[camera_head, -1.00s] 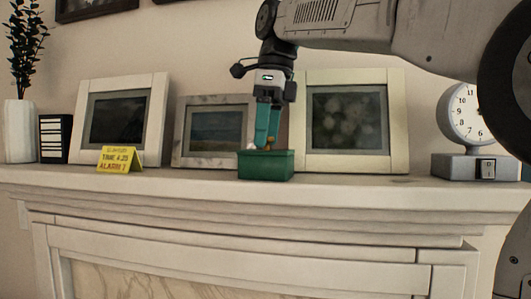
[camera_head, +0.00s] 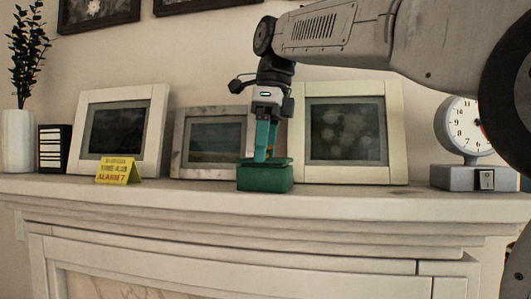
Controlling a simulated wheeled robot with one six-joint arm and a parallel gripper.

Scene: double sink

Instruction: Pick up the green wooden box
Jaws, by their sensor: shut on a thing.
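The green wooden box (camera_head: 265,181) sits on the mantel shelf, in front of the gap between the middle and right picture frames. It looks upright, and I see no clear gap under it. My gripper (camera_head: 264,156) points down from above with its teal fingers at the top of the box. It is shut on the box, near the rim. The fingertips are partly hidden by the box's front wall, so the exact contact is not clear. A small brownish bit shows between the fingers, too small to identify.
Picture frames (camera_head: 118,130) (camera_head: 212,140) (camera_head: 345,132) lean close behind the box. A yellow sign (camera_head: 117,172), a black-and-white box (camera_head: 54,148) and a plant vase (camera_head: 18,138) stand left. A clock (camera_head: 466,135) stands right. The shelf edge (camera_head: 330,196) is just in front.

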